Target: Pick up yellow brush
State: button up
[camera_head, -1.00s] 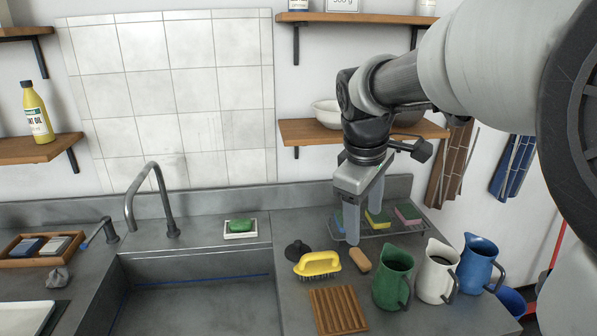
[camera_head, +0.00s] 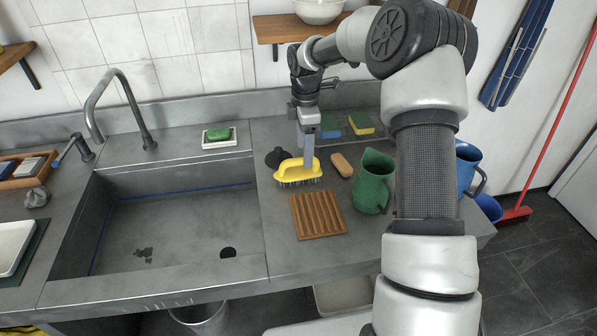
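The yellow brush (camera_head: 291,172) lies bristles down on the grey counter, right of the sink, with its arched handle on top. My gripper (camera_head: 307,163) points down at the right part of the brush's handle. One finger shows in front of or against the handle; the other finger is hidden, so I cannot tell whether the fingers are closed on it. The brush appears to rest on the counter.
A wooden slatted rack (camera_head: 318,216) lies in front of the brush. A tan block (camera_head: 342,165) and a green jug (camera_head: 373,182) stand to the right, and a black plug (camera_head: 274,157) lies behind left. The sink basin (camera_head: 170,235) is open at left.

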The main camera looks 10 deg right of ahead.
aim_at(302, 171)
jog(key=f, duration=0.9)
jog(key=shift+w+a, duration=0.1)
jog(key=shift+a, duration=0.2)
jog(key=c, duration=1.1)
